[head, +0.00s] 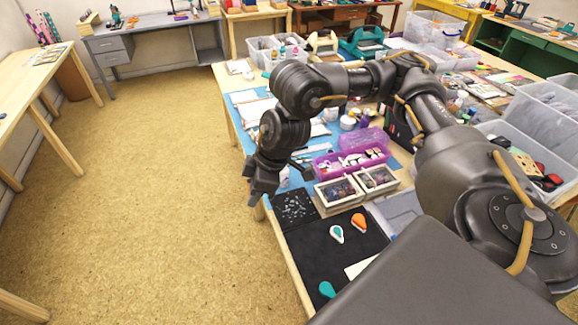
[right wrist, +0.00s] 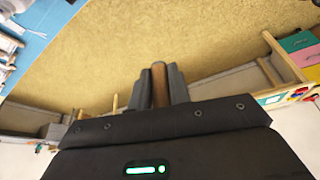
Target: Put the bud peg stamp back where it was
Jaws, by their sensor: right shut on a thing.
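My right gripper (head: 262,194) hangs down at the table's left edge, beside a dark speckled square (head: 294,207). In the right wrist view my right gripper (right wrist: 161,72) is shut on a brown wooden peg (right wrist: 159,82), which I take to be the bud peg stamp. Only a strip of the peg shows between the fingers; its stamping face is hidden. I cannot make out the peg in the head view. Drop-shaped inkpads, one teal and white (head: 336,234), one orange (head: 358,222) and one teal (head: 327,289), lie on a black mat (head: 318,258). My left gripper is not in view.
Two framed boxes (head: 338,192) stand behind the mat. A purple bin (head: 350,158) with small items sits farther back. Clear plastic bins (head: 545,125) stand at the right. The floor (head: 150,200) left of the table is open.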

